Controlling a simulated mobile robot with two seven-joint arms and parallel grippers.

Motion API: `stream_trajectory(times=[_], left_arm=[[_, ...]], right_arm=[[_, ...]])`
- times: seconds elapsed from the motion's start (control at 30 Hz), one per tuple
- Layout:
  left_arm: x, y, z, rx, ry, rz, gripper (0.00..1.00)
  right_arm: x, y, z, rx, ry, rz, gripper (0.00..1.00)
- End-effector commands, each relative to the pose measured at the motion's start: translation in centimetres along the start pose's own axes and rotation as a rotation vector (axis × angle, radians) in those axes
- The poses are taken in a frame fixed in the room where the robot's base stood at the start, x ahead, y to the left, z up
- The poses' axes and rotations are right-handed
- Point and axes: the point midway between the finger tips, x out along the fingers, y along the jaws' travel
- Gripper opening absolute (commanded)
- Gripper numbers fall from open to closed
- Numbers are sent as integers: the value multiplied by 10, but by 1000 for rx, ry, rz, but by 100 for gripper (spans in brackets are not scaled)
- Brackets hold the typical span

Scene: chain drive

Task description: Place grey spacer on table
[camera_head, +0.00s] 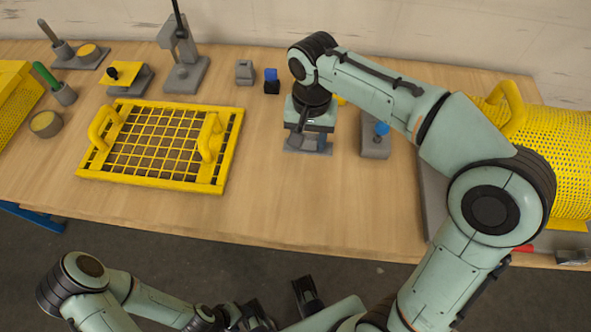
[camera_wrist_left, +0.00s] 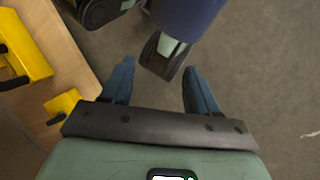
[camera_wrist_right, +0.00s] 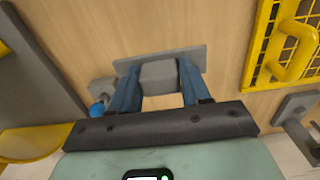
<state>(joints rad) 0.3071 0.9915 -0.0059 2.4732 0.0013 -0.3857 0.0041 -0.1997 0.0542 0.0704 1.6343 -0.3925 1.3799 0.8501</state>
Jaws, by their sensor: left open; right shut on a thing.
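My right gripper (camera_wrist_right: 158,85) is shut on a grey block (camera_wrist_right: 158,72), which I take to be the grey spacer. A flat grey plate (camera_wrist_right: 188,54) shows just beyond the block in the right wrist view; I cannot tell whether they are one piece. In the head view the right gripper (camera_head: 310,138) points down at the table (camera_head: 265,195), low over it, and mostly hides the block. I cannot tell whether the block touches the wood. My left gripper (camera_wrist_left: 157,78) is open and empty over the floor, off the table's front edge.
A yellow mesh guard panel (camera_head: 231,150) lies left of the right gripper. A grey block with a blue knob (camera_head: 376,145) stands close on its right. A small blue-topped part (camera_head: 271,82) and a grey block (camera_head: 244,72) stand behind. The table front is bare.

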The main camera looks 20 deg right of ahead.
Motion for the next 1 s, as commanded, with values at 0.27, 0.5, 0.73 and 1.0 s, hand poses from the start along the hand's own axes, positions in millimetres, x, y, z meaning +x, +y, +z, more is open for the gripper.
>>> stream_trajectory(times=[0.27, 0.5, 0.73, 1.0], left_arm=[[15, -5, -2, -1, 3, 0, 60], [20, -5, -6, 1, 15, 3, 60], [22, -5, -8, 1, 20, 4, 60], [25, -6, -10, 2, 28, 6, 60]], right_arm=[[80, 1, 0, -1, -4, 5, 12], [126, 0, 0, -1, -2, 2, 12], [148, 1, 0, -1, -3, 3, 12], [177, 0, 0, -1, 0, 0, 12]])
